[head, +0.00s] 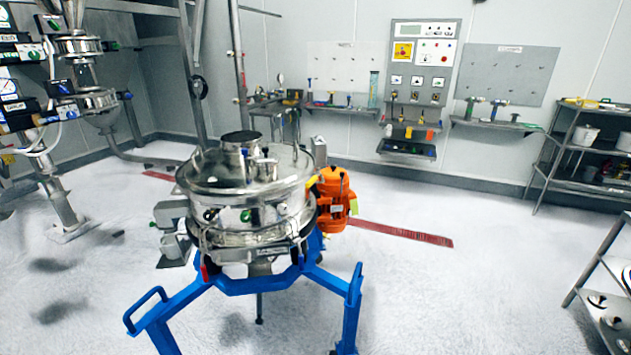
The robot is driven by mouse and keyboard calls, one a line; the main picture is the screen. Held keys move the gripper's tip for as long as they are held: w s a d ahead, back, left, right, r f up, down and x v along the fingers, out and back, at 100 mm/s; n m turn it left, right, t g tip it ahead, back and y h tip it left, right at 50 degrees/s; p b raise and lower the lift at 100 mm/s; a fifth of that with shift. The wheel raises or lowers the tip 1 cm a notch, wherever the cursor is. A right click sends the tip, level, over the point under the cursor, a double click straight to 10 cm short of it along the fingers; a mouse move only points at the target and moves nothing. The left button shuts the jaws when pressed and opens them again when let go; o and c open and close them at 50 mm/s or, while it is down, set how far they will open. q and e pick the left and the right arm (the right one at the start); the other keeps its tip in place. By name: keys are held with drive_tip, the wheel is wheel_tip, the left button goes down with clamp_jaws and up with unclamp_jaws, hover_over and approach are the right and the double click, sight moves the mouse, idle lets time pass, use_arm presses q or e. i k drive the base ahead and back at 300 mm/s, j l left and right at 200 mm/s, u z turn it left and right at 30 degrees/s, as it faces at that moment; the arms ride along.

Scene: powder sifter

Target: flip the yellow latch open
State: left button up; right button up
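The round steel powder sifter (240,182) stands on a blue wheeled frame (262,284) in the middle of the head view. An orange motor (334,212) is mounted on its right side. A small yellow piece (312,183) shows between the sifter's rim and the motor. I cannot tell whether it is the yellow latch or whether it is open or shut. Neither of my grippers is in view.
A steel hopper and pipe assembly (88,95) stands at the left. A control panel (421,62) and tool shelves (497,122) are on the back wall. Steel racks (585,165) stand at the right. The floor right of the sifter (460,290) is clear.

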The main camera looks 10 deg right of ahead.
sight(314, 177)
drive_tip(key=i+l, duration=0.25)
drive_tip(key=i, duration=0.15)
drive_tip(key=i+l, duration=0.25)
drive_tip(key=i, duration=0.15)
drive_tip(key=j+u, duration=0.05)
